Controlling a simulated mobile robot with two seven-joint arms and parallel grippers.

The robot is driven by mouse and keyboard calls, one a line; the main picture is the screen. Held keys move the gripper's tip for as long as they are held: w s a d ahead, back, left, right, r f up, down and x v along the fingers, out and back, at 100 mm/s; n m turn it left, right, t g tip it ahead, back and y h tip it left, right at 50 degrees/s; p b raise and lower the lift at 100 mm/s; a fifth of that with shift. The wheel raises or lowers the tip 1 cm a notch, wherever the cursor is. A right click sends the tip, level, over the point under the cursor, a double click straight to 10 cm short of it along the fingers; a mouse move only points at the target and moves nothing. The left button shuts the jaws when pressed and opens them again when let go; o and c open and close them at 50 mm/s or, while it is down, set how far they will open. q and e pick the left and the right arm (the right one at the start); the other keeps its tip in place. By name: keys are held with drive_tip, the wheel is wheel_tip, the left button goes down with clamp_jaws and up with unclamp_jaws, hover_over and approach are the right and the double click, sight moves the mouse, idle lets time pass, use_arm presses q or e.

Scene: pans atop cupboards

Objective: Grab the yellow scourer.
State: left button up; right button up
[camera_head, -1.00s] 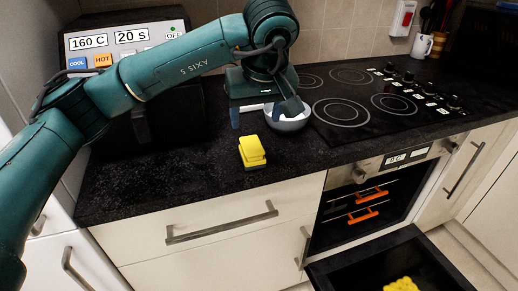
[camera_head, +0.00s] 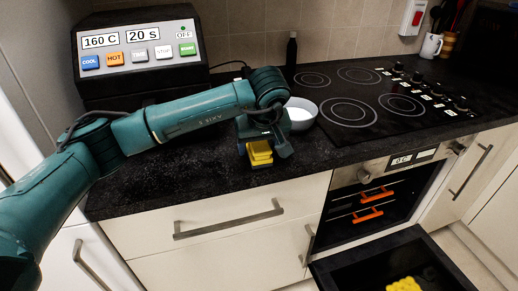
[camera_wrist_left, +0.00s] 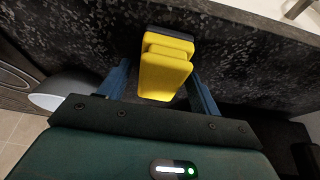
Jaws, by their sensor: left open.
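The yellow scourer (camera_head: 260,152) lies on the black speckled worktop near its front edge. It is a yellow block with a dark layer at its end, and shows large in the left wrist view (camera_wrist_left: 165,70). My left gripper (camera_head: 258,151) is open, with its blue fingers on either side of the scourer. In the left wrist view the left gripper (camera_wrist_left: 158,85) has one finger to the left and one to the right of the scourer, with gaps visible. My right gripper is not in view.
A grey-white bowl (camera_head: 301,113) stands just right of my left gripper. The hob (camera_head: 350,110) lies further right. A control box with buttons (camera_head: 140,50) stands behind my left arm.

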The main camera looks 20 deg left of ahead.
use_arm(q)
drive_tip(key=shift+c, duration=0.4)
drive_tip(key=c, duration=1)
